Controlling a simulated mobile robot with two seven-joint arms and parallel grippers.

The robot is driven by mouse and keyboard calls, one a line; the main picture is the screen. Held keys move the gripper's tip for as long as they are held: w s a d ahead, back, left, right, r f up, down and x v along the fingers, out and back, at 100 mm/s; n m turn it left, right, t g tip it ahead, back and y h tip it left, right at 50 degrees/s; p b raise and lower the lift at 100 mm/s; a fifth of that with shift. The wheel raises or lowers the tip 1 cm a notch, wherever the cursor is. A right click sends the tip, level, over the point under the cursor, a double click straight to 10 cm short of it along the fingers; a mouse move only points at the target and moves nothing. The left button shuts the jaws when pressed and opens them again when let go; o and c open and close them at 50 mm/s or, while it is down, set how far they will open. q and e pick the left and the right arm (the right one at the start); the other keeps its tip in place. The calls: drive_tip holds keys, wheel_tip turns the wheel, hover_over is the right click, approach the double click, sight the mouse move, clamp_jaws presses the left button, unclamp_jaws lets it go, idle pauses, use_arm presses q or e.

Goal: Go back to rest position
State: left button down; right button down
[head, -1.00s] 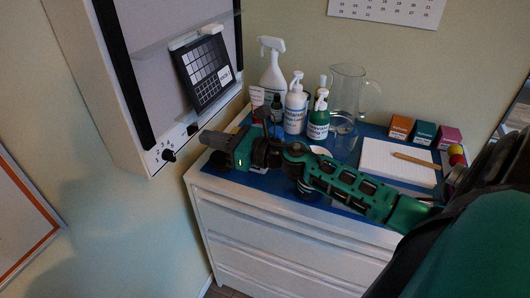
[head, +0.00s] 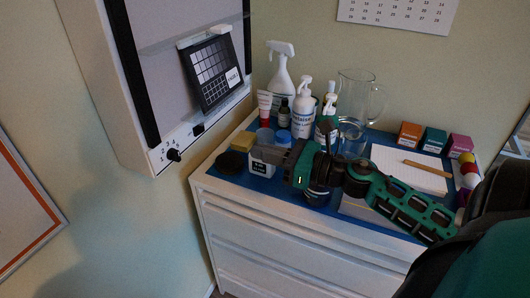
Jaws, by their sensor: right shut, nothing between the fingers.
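My right gripper (head: 268,153) is shut and empty. It points left above the front part of the blue-topped cabinet (head: 222,187), in front of a small white labelled container (head: 262,168). My right arm comes in from the right across the cabinet top and hides part of what stands there. Whether the gripper touches the container cannot be told. My left gripper is not in view.
On the cabinet stand a spray bottle (head: 281,80), a pump bottle (head: 303,112), a glass jug (head: 354,110), a notepad with a pencil (head: 405,170) and small boxes (head: 434,139). A wall lightbox (head: 165,50) with a knob (head: 173,155) hangs at left.

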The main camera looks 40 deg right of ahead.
idle(0.4)
drive_tip(key=s+a+f+n+g+h, duration=0.1)
drive_tip(key=s+a+f+n+h, duration=0.1)
drive_tip(key=s+a+f+n, duration=0.2)
drive_tip(key=s+a+f+n+g+h+p, duration=0.1)
drive_tip(key=s+a+f+n, duration=0.3)
drive_tip(key=f+n, duration=0.6)
drive_tip(key=s+a+f+n+g+h+p, duration=0.1)
drive_tip(key=s+a+f+n+g+h, duration=0.2)
drive_tip(key=n, duration=1.6)
drive_tip(key=s+a+f, duration=0.1)
drive_tip(key=a+f, duration=0.2)
drive_tip(key=f, duration=0.2)
